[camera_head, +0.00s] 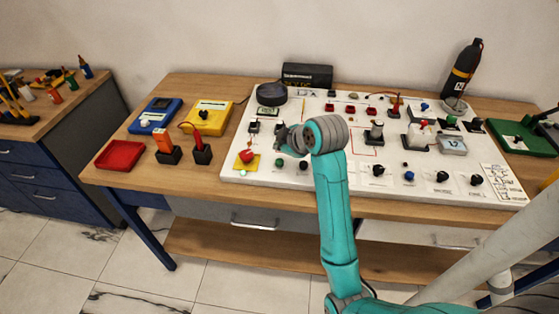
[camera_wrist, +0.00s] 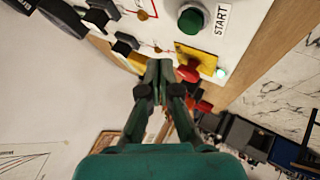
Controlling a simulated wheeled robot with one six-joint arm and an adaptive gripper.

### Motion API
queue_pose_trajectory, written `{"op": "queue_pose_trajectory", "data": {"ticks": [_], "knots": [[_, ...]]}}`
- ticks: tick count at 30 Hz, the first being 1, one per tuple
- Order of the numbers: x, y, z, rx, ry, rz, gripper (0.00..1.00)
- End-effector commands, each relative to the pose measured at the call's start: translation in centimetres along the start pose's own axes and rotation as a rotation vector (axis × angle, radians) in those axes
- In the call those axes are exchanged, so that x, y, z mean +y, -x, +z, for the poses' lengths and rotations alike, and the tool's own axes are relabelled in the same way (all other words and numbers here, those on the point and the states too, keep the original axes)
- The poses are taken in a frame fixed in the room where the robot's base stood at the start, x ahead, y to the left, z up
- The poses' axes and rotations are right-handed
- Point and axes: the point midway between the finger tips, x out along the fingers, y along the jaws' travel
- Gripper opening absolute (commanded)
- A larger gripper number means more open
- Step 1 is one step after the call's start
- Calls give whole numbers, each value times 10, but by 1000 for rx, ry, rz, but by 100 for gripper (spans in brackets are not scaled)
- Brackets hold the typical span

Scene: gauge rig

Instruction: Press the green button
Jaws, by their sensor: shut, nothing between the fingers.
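The green button (camera_wrist: 192,19) is a round dome in a dark collar on the white board, beside a START label (camera_wrist: 222,19). In the head view the green button (camera_head: 279,162) is small, near the board's front edge. My gripper (camera_wrist: 160,66) is shut and empty. In the wrist view its fingertips appear below and left of the green button, near the yellow plate. In the head view my gripper (camera_head: 281,132) is over the board, appearing just behind the green button. I cannot tell its exact height; no contact with the button is visible.
A red mushroom button (camera_head: 246,156) on a yellow plate (camera_head: 253,166) lies left of the green button. A blue-black button (camera_head: 303,165) is to its right. The white board (camera_head: 340,180) carries several knobs and switches. A red tray (camera_head: 119,155) sits further left.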

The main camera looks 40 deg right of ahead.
Motion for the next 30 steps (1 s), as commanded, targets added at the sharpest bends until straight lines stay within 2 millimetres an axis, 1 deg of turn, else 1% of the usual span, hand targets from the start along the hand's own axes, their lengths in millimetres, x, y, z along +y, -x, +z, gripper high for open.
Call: {"op": "queue_pose_trajectory", "data": {"ticks": [3, 9, 30], "knots": [[6, 7, -6, 1, 0, 2, 0], [12, 15, -11, 1, -1, 1, 0], [12, 16, -12, 0, -1, 0, 0]]}}
